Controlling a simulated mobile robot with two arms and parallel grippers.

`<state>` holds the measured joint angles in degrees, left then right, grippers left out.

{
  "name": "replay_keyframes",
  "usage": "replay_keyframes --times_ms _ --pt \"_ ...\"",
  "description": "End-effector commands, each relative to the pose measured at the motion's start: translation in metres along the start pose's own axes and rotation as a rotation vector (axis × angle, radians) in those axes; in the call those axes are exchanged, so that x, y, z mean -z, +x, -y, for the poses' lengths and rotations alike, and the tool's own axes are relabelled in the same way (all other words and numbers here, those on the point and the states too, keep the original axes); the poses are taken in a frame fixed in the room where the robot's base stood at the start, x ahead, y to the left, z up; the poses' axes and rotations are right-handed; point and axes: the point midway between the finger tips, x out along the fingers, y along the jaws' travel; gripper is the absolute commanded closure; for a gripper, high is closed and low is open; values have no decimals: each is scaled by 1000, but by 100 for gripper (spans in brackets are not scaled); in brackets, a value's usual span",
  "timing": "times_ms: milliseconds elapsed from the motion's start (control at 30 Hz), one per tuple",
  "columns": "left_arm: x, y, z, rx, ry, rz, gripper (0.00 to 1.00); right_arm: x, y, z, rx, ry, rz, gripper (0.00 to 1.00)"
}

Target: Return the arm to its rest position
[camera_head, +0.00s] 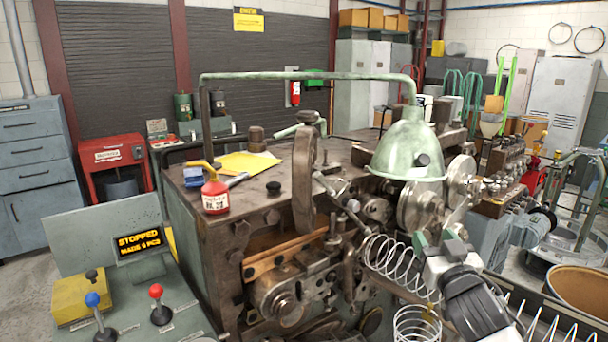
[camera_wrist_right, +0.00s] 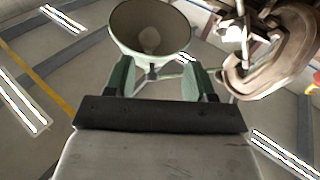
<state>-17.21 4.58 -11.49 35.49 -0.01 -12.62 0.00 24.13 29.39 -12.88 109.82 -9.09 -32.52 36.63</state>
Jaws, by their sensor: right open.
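My right gripper (camera_head: 438,240) is in front of the spring coiler (camera_head: 225,245), below its green lamp shade (camera_head: 408,150). Its two green fingers point up and stand apart, with nothing visible between them. In the right wrist view the open fingers (camera_wrist_right: 158,82) frame the space below the lamp shade (camera_wrist_right: 150,28). A wire coil (camera_head: 392,258) passes just left of the gripper; I cannot tell whether they touch. My right arm comes in from the lower right. My left gripper is not in view.
A second coil (camera_head: 417,325) stands low beside my right arm, and more coils show at the lower right. A brown bin (camera_head: 580,290) stands to the right. The control panel (camera_head: 140,295) at lower left has blue and red knobbed levers and a display reading STOPPED.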

Motion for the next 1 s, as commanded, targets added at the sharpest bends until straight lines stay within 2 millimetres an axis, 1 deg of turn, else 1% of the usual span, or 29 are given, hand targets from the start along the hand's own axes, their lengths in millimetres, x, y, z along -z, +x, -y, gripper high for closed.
replay_keyframes --times_ms 33,67,100,167,200,267,300,367,400,467,500,600,700,900,967,1000 --pt "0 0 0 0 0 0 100 -35 -21 11 -8 5 100 45" --pt "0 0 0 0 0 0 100 -54 -34 17 -14 3 162 45" --pt "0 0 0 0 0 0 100 -77 -53 24 -22 -1 246 45" --pt "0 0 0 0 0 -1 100 -109 -83 32 -29 -11 370 45" --pt "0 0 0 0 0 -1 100 -128 -104 38 -30 -16 451 45" --pt "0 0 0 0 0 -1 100 -153 -138 46 -27 -28 573 45" --pt "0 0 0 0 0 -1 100 -168 -161 51 -21 -34 655 45" --pt "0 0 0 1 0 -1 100 -186 -195 58 -9 -44 769 45" --pt "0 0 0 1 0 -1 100 -195 -216 61 -1 -50 837 45" --pt "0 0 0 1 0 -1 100 -205 -244 66 15 -57 927 45" --pt "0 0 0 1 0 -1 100 -210 -261 69 26 -62 982 45" --pt "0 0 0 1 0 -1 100 -218 -299 75 53 -70 1099 45" --pt "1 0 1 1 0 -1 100 -222 -332 79 80 -75 1200 45" --pt "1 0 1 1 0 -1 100 -223 -392 87 140 -78 1381 45" --pt "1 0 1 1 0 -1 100 -221 -409 89 160 -78 1433 45" --pt "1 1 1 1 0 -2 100 -234 -405 90 160 -82 1433 45"
